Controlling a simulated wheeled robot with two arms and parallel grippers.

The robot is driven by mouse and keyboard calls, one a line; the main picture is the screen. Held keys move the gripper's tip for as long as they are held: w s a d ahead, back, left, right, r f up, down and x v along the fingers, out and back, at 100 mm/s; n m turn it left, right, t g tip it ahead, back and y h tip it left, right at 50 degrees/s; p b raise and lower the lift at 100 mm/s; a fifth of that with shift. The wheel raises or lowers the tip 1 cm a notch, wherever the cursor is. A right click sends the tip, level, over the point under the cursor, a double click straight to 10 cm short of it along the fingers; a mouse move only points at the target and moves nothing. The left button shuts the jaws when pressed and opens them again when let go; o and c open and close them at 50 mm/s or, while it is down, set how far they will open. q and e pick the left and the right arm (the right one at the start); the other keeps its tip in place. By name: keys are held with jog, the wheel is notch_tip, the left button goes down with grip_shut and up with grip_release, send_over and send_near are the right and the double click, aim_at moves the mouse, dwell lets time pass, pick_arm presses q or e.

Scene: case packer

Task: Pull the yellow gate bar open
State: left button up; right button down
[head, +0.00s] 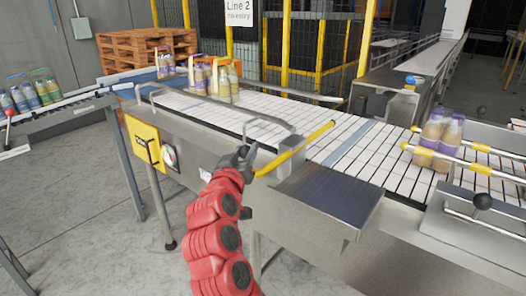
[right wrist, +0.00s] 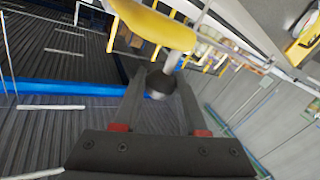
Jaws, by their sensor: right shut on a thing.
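The yellow gate bar (head: 297,149) slants over the near edge of the white conveyor, its far end pointing up and right across the belt. My right gripper (head: 243,157), on the red arm, is at the bar's near left end. In the right wrist view, the bar's yellow end (right wrist: 158,27) is large above the jaws. A short metal stem with a dark round knob (right wrist: 160,87) comes down from it between the fingers of my right gripper (right wrist: 162,92), which is shut on it. My left gripper is not in view.
Bottle packs (head: 222,82) stand at the belt's far left, and another bottle pack (head: 440,138) is on the right beside yellow-tipped rails. A dark metal plate (head: 328,195) juts out right of my gripper. A yellow switch box (head: 143,143) is on the conveyor's side.

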jog(key=s+a+b, duration=0.1)
jog(key=s+a, duration=0.3)
jog(key=s, duration=0.2)
jog(key=shift+a, duration=0.2)
jog(key=shift+c, duration=2.3)
grip_release()
jog(key=shift+s, duration=0.1)
jog(key=s+a+b, duration=0.2)
jog(key=s+b, duration=0.1)
jog(key=s, duration=1.4)
jog(key=shift+a, duration=0.4)
